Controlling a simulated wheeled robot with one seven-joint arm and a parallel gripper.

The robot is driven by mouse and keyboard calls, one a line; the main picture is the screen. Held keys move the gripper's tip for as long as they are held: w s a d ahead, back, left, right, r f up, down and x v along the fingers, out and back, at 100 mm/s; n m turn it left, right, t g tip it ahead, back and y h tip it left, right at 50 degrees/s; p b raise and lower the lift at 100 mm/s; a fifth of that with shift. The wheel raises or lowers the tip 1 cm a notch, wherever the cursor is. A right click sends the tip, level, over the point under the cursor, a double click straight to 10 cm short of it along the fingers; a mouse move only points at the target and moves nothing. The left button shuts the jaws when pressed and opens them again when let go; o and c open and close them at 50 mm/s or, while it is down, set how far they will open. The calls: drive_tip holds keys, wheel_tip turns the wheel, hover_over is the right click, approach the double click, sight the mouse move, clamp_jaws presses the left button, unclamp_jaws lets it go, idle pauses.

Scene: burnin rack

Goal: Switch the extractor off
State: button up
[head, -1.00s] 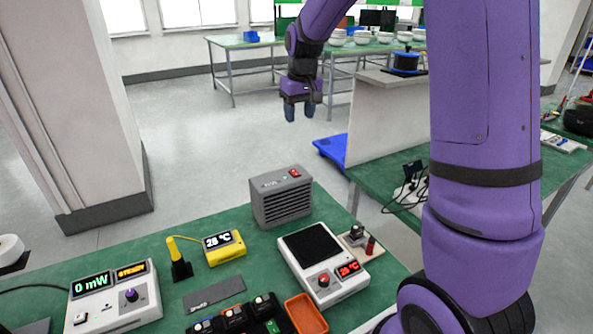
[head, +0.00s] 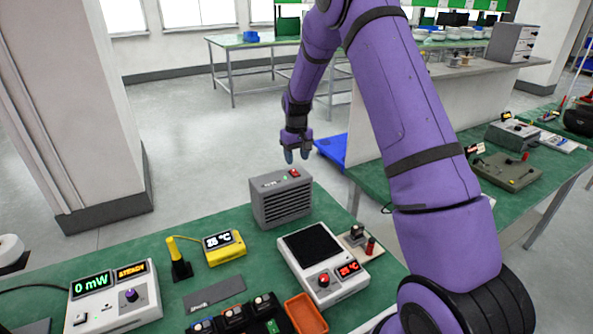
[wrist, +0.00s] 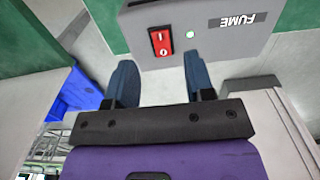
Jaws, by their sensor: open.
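The extractor (head: 281,202) is a grey box with a slatted front, standing at the back of the green bench. Its top carries a red rocker switch (head: 294,173) and a small green light (head: 285,178), which is lit. In the wrist view the red switch (wrist: 161,41) and the lit green light (wrist: 190,34) show near a label reading FUME (wrist: 238,21). My gripper (head: 297,157) is above the extractor, close over the switch side. In the wrist view its two blue fingers (wrist: 160,82) are apart with nothing between them. The switch lies just beyond the fingertips, and I see no contact.
A hotplate-like unit (head: 310,243) with a red knob stands right of the extractor. A yellow thermometer (head: 225,248), a white power meter (head: 115,297) and an orange tray (head: 306,314) share the bench. A blue flat object (head: 331,152) lies beyond the bench.

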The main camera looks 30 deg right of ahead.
sight(297, 174)
drive_tip(key=shift+f, duration=2.75)
